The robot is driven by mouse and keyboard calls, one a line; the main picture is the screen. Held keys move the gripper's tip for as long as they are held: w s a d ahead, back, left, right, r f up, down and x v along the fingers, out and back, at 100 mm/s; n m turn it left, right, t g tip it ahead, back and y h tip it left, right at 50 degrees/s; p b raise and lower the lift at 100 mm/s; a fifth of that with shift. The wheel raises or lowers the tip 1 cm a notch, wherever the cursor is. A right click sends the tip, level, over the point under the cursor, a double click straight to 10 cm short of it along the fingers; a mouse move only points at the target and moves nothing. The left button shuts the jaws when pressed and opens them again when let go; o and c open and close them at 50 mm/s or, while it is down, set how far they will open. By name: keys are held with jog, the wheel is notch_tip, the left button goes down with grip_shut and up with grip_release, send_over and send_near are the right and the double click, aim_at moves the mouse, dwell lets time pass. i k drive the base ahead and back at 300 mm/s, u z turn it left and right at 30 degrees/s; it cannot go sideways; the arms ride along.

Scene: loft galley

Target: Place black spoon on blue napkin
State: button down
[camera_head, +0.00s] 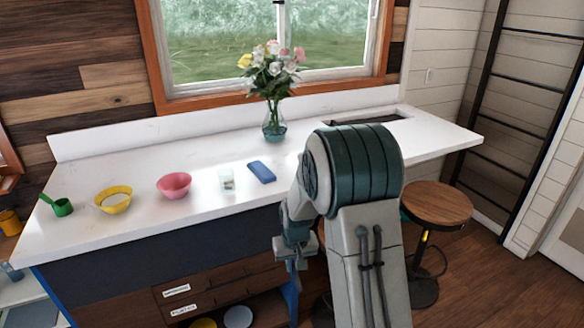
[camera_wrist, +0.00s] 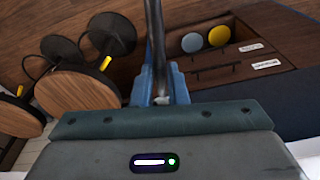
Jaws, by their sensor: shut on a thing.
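I cannot make out the spoon in the head view.
Wooden stools (camera_head: 438,203) stand at right. Drawers (camera_head: 220,290) are below.

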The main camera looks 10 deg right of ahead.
aim_at(261, 170)
jog(key=z, duration=1.5)
jog(key=i, duration=0.75)
jog(key=u, duration=0.95)
